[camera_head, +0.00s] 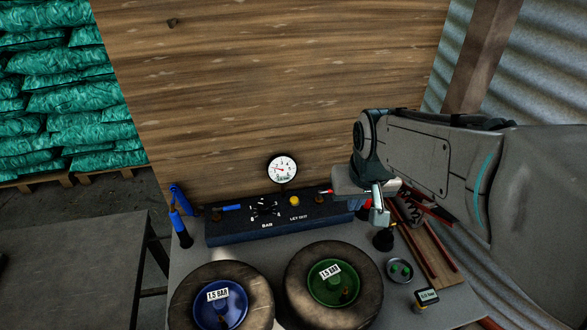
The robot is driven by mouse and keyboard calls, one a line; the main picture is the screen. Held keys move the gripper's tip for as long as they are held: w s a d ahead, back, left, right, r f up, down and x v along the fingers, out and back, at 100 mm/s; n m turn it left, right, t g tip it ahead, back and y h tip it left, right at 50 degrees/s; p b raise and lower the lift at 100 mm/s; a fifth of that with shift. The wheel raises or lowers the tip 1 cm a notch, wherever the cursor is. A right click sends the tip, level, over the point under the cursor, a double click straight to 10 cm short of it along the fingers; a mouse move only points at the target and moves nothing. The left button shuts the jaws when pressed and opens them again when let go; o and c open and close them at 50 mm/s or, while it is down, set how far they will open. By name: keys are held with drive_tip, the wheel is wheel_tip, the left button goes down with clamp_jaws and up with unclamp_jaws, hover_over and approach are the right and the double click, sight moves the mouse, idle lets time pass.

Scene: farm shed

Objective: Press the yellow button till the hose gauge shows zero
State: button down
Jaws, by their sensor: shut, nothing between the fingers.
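The yellow button (294,201) sits on top of a dark blue console (225,232) on the bench, right of a dial (265,209) above the word BAR. A round white gauge (282,168) stands behind the button, against the wooden board. It has a red needle and a small display; its reading is too small to tell. My gripper (379,217) is shut and empty. It points down near the console's right end, to the right of the button and apart from it.
Two wheels lie in front of the console, one with a blue hub (222,303) and one with a green hub (333,284), both labelled 1.5 BAR. A small tin (399,270) and a little display device (427,297) stand at right. A blue-handled tool (180,222) stands at left.

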drive_tip(key=w+a+f+n+p, duration=0.1)
drive_tip(key=w+a, duration=0.1)
drive_tip(key=w, duration=0.5)
drive_tip(key=w+a+f+p, duration=0.1)
drive_tip(key=w+a+f, duration=0.15)
drive_tip(key=w, duration=0.35)
drive_tip(key=p, duration=0.1)
hover_over(294, 198)
drive_tip(key=s, duration=0.4)
wheel_tip(294, 198, down, 7)
drive_tip(key=shift+d+n, duration=0.3)
drive_tip(key=shift+d, duration=0.05)
drive_tip(key=shift+w+f, duration=0.1)
drive_tip(key=shift+f, duration=0.05)
drive_tip(key=b+x, duration=0.1)
drive_tip(key=x, duration=0.3)
drive_tip(key=b+x, duration=0.2)
drive_tip(key=x, duration=0.2)
drive_tip(key=s+b+x, duration=0.1)
drive_tip(key=b+x, duration=0.1)
drive_tip(key=x, duration=0.2)
drive_tip(key=shift+w+a+f, duration=0.15)
drive_tip(key=shift+a+f, duration=0.05)
drive_tip(key=shift+f, duration=0.8)
